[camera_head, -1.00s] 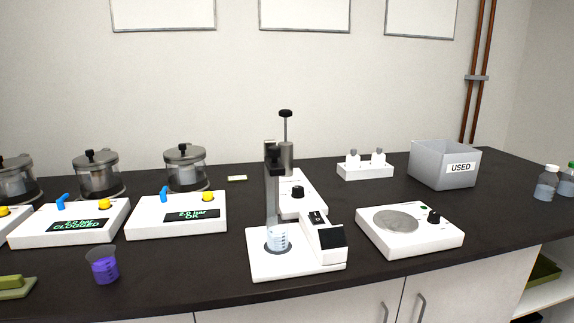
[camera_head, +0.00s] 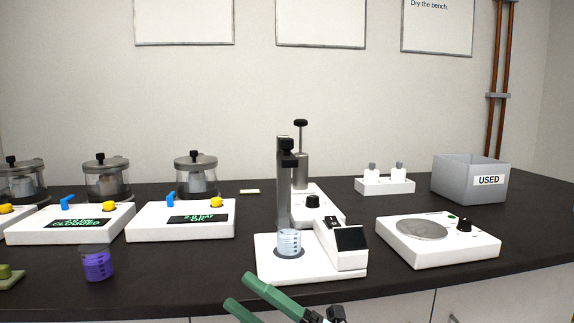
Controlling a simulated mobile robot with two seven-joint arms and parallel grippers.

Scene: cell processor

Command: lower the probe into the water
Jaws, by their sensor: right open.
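A white stand (camera_head: 310,268) with a grey upright post (camera_head: 283,200) is at mid-bench. A black head (camera_head: 287,150) sits near the top of the post. A small clear beaker (camera_head: 289,241) with pale blue water stands on the dark round plate of the stand, at the foot of the post. My right gripper (camera_head: 238,290) has green fingers, spread apart and empty. It shows at the bottom edge, in front of the stand and below the beaker in the picture. My left gripper is out of view.
A white box with a dark screen (camera_head: 351,238) adjoins the stand's right. A hotplate (camera_head: 440,242) is further right. A purple-filled beaker (camera_head: 97,264) is at left. Bench between it and the stand is clear.

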